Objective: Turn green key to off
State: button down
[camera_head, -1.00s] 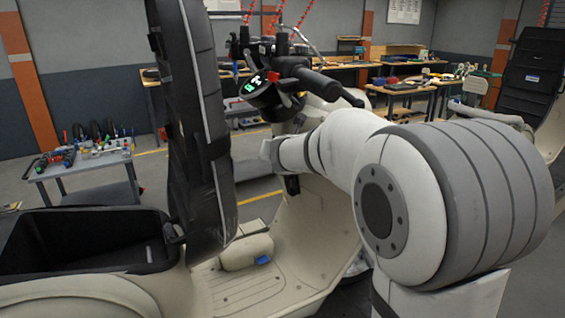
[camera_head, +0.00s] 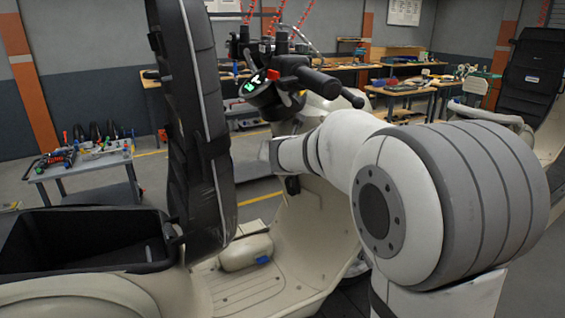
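A cream scooter stands in front of me, with its footwell (camera_head: 318,235) in the middle of the view. The fingers of my gripper cannot be made out there. Whether they touch anything is hidden.
The raised black seat (camera_head: 200,130) stands upright left of my wrist, above an open black storage bin (camera_head: 85,238). A tool cart (camera_head: 85,165) is at the left. Another scooter's black seat (camera_head: 535,70) is at the far right. Workbenches line the back.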

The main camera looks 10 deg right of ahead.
jog(key=shift+a+f+b, duration=0.1)
jog(key=shift+f+b, duration=0.35)
jog(key=shift+f, duration=0.4)
dwell(0.6)
jog(key=shift+s+r, duration=0.1)
jog(key=shift+r, duration=0.05)
jog(key=r+p+v, duration=0.1)
jog(key=p+v, duration=0.2)
jog(key=v, duration=0.5)
jog(key=shift+r+p, duration=0.15)
jog(key=shift+p, duration=0.15)
dwell(0.5)
